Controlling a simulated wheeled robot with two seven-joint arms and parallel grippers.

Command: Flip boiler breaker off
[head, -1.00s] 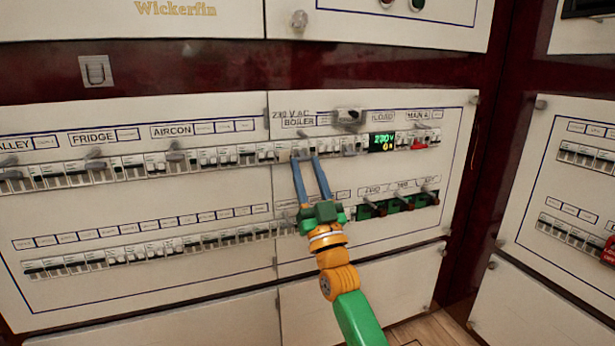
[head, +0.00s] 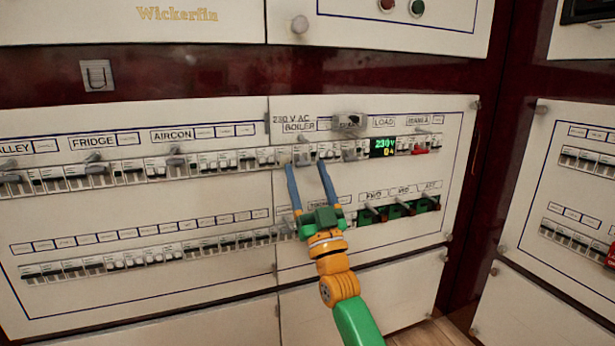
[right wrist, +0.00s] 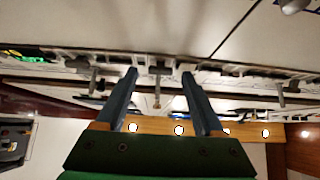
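The label reading "230 V AC BOILER" (head: 298,127) is on the white panel, above the upper breaker row. The boiler breaker's grey lever (head: 302,156) shows just below it. My right gripper (head: 305,164) is open, with its blue fingertips on either side of this lever, near the row. In the right wrist view the gripper (right wrist: 158,73) is open and a grey lever (right wrist: 157,84) shows between its two fingers. The fingers look apart from it; whether they reach past it I cannot tell. My left gripper is not in view.
Other breakers with grey levers stand along the same row, such as the aircon one (head: 175,160) and one close to the right (head: 349,150). A lower breaker row (head: 150,255) runs beneath.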

